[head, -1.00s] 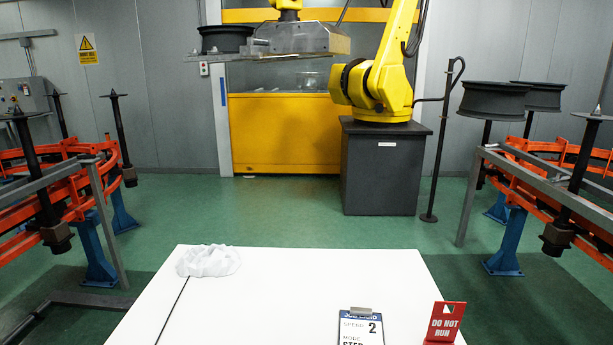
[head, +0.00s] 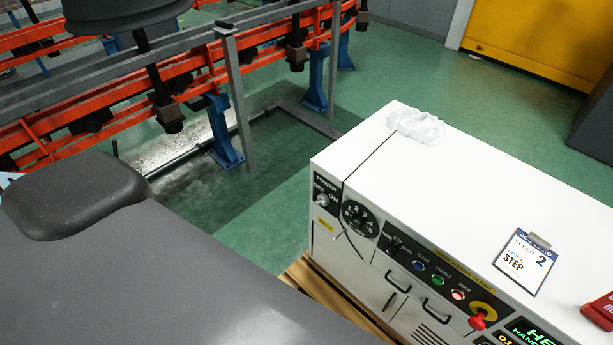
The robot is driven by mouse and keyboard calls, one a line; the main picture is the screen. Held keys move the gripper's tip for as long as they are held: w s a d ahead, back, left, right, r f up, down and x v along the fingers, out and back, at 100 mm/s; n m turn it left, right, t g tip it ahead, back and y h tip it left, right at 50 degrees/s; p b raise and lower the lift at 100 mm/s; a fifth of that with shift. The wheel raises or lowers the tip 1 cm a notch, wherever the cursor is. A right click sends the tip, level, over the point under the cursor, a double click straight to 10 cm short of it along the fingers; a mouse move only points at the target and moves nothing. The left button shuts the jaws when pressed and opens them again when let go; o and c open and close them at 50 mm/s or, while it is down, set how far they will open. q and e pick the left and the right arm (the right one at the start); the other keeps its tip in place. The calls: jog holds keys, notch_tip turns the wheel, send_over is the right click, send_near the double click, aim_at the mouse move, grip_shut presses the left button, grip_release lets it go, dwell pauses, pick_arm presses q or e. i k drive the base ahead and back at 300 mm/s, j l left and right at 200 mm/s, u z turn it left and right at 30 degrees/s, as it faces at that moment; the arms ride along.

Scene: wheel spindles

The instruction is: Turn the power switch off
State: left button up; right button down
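The power switch (head: 322,200) is a small silver knob on a black plate marked POWER, OFF and ON. It sits at the left end of the front panel of a white control cabinet (head: 470,190). It is too small to tell which way it points. A thin black cord runs over the cabinet top from a crumpled white cloth (head: 416,125) and hangs down the front just right of the switch. Neither of my grippers is in view.
Right of the switch are a numbered dial (head: 359,217), lit buttons (head: 438,281) and a red knob (head: 477,322). A job card (head: 523,262) and a red sign (head: 600,311) are on the cabinet top. An orange conveyor rail (head: 190,85) stands behind left. Green floor lies between.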

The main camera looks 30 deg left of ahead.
aim_at(323, 201)
jog(key=u, duration=0.85)
